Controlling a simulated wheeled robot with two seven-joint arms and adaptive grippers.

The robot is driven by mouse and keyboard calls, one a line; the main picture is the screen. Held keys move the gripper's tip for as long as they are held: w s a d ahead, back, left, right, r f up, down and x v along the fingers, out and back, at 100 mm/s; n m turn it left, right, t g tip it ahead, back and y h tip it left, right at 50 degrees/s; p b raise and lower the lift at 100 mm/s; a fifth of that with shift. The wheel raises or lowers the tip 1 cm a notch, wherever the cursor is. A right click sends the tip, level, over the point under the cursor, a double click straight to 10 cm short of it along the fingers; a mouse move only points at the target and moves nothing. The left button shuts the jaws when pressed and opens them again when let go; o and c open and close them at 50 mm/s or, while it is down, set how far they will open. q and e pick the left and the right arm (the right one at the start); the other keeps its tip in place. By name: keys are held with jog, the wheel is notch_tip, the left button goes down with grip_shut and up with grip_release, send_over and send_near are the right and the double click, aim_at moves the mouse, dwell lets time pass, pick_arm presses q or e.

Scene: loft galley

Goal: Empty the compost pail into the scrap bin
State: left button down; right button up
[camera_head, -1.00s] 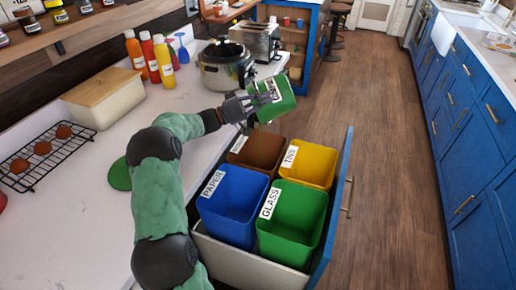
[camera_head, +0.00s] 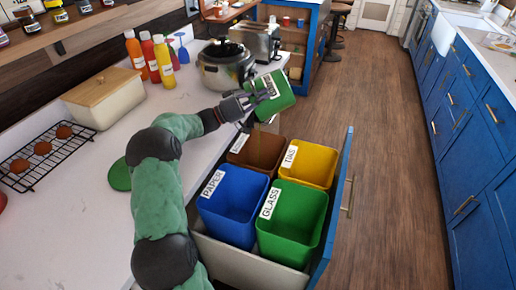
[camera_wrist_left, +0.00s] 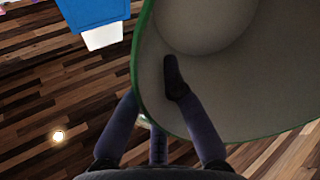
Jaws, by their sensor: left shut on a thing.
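The green compost pail (camera_head: 279,90) is held tilted in the air above the far end of the open drawer, near the brown bin (camera_head: 257,152). My left gripper (camera_head: 247,104) is shut on the pail's wall at the rim. In the left wrist view the pail's pale inside (camera_wrist_left: 235,75) shows, with one finger inside the rim and another outside. I see no loose scraps in the part of the pail that shows. The brown bin's label is mostly hidden, so I cannot read it. My right gripper is out of view.
The drawer also holds a blue PAPER bin (camera_head: 230,212), a yellow TINS bin (camera_head: 312,163) and a green GLASS bin (camera_head: 292,225). A steel cooker (camera_head: 222,70) stands close behind the pail. A green disc (camera_head: 120,176) lies on the counter. The floor at right is clear.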

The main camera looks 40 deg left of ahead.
aim_at(249, 81)
pick_arm(q)
jog(key=shift+s+a+r+t+h, duration=0.4)
jog(key=shift+s+r+t, duration=0.1)
jog(key=shift+r, duration=0.4)
jog(key=shift+s+a+r+t+h, duration=0.4)
jog(key=shift+s+a+r+t, duration=0.1)
jog(key=shift+r, duration=0.45)
jog(key=shift+s+a+r+t+h, duration=0.4)
jog(key=shift+s+r+t, duration=0.1)
jog(key=shift+r, duration=0.4)
dwell(1.8)
